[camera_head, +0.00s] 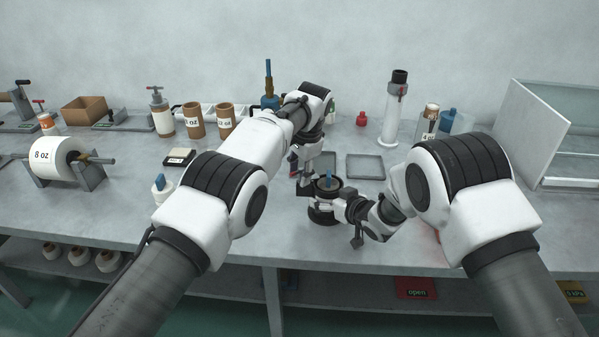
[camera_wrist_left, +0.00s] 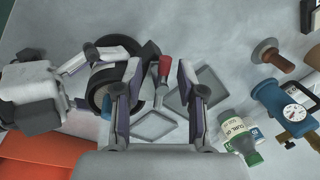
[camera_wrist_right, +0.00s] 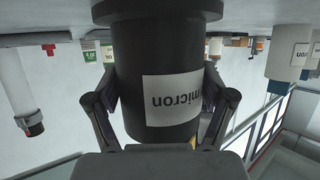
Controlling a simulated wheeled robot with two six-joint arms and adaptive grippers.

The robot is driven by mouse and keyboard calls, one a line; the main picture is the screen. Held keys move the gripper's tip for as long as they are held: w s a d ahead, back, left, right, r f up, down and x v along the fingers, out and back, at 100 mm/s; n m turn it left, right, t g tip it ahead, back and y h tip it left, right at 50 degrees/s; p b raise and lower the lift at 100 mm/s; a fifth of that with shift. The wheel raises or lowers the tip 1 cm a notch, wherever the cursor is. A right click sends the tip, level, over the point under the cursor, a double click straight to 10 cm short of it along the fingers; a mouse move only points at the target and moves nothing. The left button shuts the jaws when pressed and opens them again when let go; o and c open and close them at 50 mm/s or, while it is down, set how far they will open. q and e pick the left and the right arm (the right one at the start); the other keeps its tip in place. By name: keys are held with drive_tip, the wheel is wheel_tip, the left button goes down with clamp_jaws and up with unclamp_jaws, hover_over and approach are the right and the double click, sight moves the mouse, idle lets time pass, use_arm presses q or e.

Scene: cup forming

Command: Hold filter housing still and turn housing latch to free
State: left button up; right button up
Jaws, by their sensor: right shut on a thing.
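The filter housing (camera_head: 323,214) is a black upright cylinder near the table's front edge, with a blue piece showing at its top. In the right wrist view the housing (camera_wrist_right: 155,60) has a white "micron" label. My right gripper (camera_head: 346,209) is shut on its sides. In the left wrist view the housing's round rim (camera_wrist_left: 93,98) lies left of my left gripper (camera_wrist_left: 158,70). I cannot tell whether that handle belongs to the housing latch. My left arm partly hides this area in the head view.
Two shallow grey trays (camera_head: 365,166) lie behind the housing. A blue device with a gauge (camera_wrist_left: 284,104) and a green-labelled bottle (camera_wrist_left: 238,136) stand nearby. A white cylinder (camera_head: 393,115) stands further back. A roll marked 8 oz (camera_head: 52,157) is at the left. Bare table lies front left.

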use_arm(q)
wheel_tip(320, 180, up, 7)
drive_tip(key=s+d, duration=0.1)
drive_tip(key=shift+r, duration=0.2)
drive_tip(key=shift+s, duration=0.1)
